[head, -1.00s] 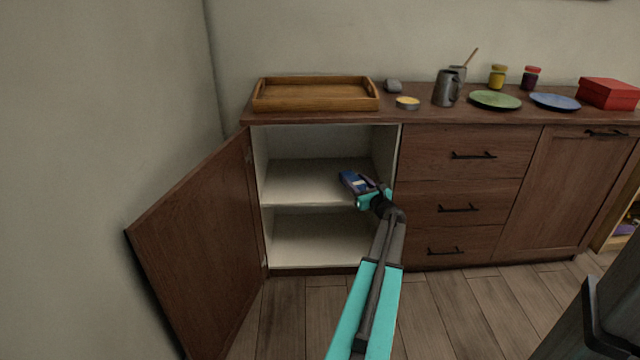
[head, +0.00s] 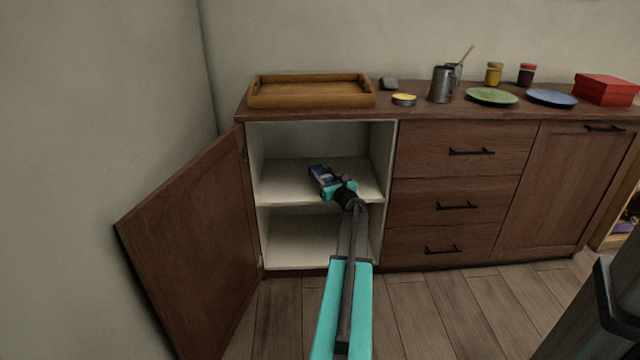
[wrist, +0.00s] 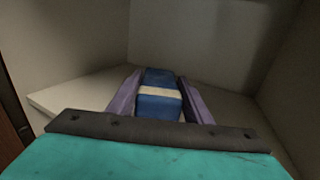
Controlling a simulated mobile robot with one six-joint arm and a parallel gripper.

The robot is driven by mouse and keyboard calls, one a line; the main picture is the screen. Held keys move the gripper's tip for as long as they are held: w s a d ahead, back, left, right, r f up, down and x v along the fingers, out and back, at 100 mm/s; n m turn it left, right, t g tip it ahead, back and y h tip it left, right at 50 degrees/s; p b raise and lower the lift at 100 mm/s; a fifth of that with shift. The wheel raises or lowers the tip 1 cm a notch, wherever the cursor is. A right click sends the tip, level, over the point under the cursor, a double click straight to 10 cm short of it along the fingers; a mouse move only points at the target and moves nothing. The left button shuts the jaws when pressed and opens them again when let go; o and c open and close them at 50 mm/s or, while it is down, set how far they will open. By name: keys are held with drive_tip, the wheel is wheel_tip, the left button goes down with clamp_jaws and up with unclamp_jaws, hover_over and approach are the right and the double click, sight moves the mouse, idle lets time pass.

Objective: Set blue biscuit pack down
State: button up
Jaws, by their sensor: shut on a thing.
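The blue biscuit pack (head: 320,172) is in my gripper (head: 327,177), at the shelf inside the open cabinet. In the wrist view the pack (wrist: 158,105), blue with a pale band, lies between the two purple-grey fingers of my gripper (wrist: 160,98). The fingers are shut on its sides. The pack is over the cabinet's middle shelf (head: 285,180); I cannot tell whether it touches the shelf. The shelf also shows in the wrist view (wrist: 75,95).
The cabinet door (head: 190,245) stands open to the left. A wooden tray (head: 312,101) sits on the top above. A drawer front (head: 450,205) is to the right. The shelf around the pack is bare, and the lower compartment (head: 300,243) is empty.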

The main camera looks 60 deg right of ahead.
drive_tip(key=shift+w, duration=0.15)
drive_tip(key=shift+w+a+f, duration=0.1)
drive_tip(key=shift+w, duration=0.2)
drive_tip(key=shift+w+f+b, duration=0.25)
drive_tip(key=shift+w+b, duration=0.05)
drive_tip(key=shift+b, duration=0.15)
drive_tip(key=shift+f+b, duration=0.75)
drive_tip(key=shift+f, duration=0.7)
drive_tip(key=shift+s+f, duration=0.1)
drive_tip(key=shift+f, duration=0.05)
drive_tip(key=o, duration=1.2)
drive_tip(key=shift+c, duration=0.2)
